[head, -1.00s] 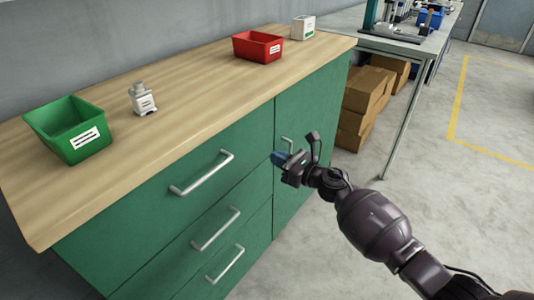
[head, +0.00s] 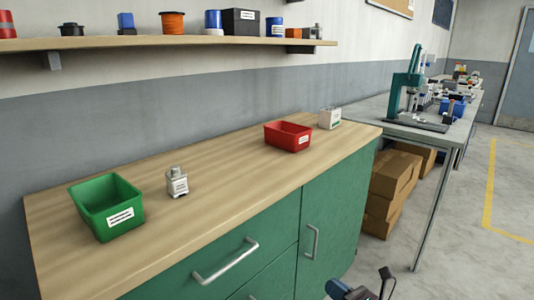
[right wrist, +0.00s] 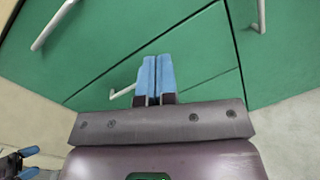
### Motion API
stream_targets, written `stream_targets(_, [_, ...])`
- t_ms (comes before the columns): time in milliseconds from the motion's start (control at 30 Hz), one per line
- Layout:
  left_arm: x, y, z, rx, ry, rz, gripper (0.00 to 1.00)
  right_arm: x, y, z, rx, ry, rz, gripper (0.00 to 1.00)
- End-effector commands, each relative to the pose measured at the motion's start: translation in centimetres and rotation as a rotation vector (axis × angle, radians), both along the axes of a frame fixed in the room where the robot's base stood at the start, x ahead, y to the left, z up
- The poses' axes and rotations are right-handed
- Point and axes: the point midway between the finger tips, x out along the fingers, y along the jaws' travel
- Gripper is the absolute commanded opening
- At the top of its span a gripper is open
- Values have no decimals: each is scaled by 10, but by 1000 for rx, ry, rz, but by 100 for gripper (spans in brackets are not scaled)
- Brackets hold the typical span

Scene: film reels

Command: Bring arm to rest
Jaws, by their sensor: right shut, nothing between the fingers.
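My right gripper (head: 338,290) shows at the bottom edge of the head view, in front of the green cabinet and below the worktop's level, mostly cut off. In the right wrist view its blue fingers (right wrist: 156,76) lie together, shut and empty, with the green cabinet front and its handles beyond them. Blue fingertips of what looks like my left gripper (right wrist: 28,162) show at the lower left of the right wrist view. My left gripper is not in the head view.
The wooden worktop (head: 235,188) carries a green bin (head: 107,207), a small grey-white device (head: 177,182), a red bin (head: 288,136) and a white box (head: 330,118). A shelf (head: 150,42) with reels hangs above. Cardboard boxes (head: 393,175) sit under the bench at right.

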Motion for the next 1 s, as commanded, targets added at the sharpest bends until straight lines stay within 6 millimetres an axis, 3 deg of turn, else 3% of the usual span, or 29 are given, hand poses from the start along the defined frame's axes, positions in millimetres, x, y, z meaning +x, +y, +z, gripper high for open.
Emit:
stream_targets(33, [0,0,1,0,-1,0,89,-20,-4,-13,97,81,-35,0])
stream_targets(200, [1,0,2,-1,-4,-1,89,-77,-19,-39,440,339,-164,0])
stream_targets(500, [1,0,2,-1,-5,-1,89,-183,-50,-75,1053,746,-435,0])
stream_targets(800, [0,0,1,0,-3,0,89,-295,-77,-91,1682,1051,-755,0])
stream_targets(1000, [0,0,0,0,-1,0,89,-356,-86,-90,2034,1153,-946,0])
